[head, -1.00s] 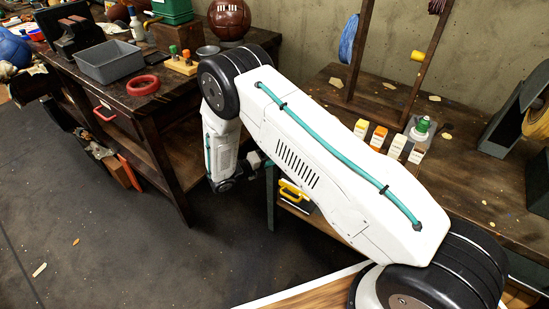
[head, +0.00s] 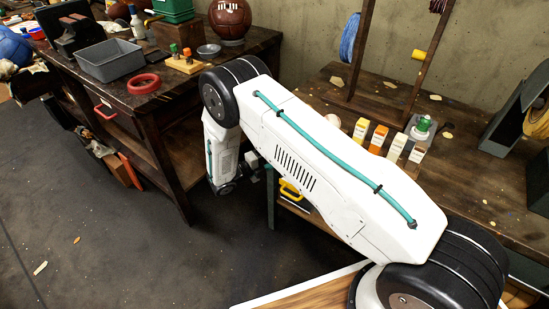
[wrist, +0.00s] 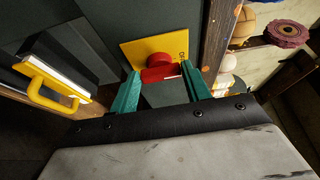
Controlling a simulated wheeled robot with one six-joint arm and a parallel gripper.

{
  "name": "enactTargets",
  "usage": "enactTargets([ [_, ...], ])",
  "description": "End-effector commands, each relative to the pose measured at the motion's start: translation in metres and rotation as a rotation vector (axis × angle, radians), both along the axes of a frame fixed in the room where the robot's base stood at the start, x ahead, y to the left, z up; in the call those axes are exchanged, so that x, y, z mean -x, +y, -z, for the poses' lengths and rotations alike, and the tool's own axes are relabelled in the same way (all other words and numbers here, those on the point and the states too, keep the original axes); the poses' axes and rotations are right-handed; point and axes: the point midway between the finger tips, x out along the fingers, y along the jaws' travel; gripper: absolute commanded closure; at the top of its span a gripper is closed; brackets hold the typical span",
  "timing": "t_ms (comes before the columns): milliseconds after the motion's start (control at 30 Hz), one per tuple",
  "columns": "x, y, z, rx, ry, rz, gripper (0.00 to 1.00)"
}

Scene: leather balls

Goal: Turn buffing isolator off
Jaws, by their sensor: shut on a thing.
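The isolator shows in the wrist view as a yellow plate (wrist: 133,52) with a red knob (wrist: 158,68) on a dark grey panel. Part of a dark letter shows at the plate's right edge; the rest is hidden. My gripper (wrist: 164,76) has its two teal fingers on either side of the red knob and is shut on it. In the head view, my arm hides the isolator and the fingers.
A yellow handle (wrist: 50,88) stands out left of the isolator; it also shows under the right bench in the head view (head: 291,190). A wooden post (wrist: 215,38) is close on the right. Small boxes (head: 378,139) and a green-capped bottle (head: 422,128) stand on the bench.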

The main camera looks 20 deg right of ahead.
Motion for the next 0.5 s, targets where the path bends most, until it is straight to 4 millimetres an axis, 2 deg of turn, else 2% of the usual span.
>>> enactTargets([
  [67,-0.0010,0.0009,-0.0002,-0.001,-0.001,-0.003,0.75],
  [100,-0.0010,0.0009,-0.0002,-0.001,-0.001,-0.003,0.44],
  [167,-0.0009,0.0007,-0.0002,-0.001,-0.001,-0.003,0.31],
  [500,0.0005,0.0044,-0.0001,0.000,-0.001,-0.002,0.31],
])
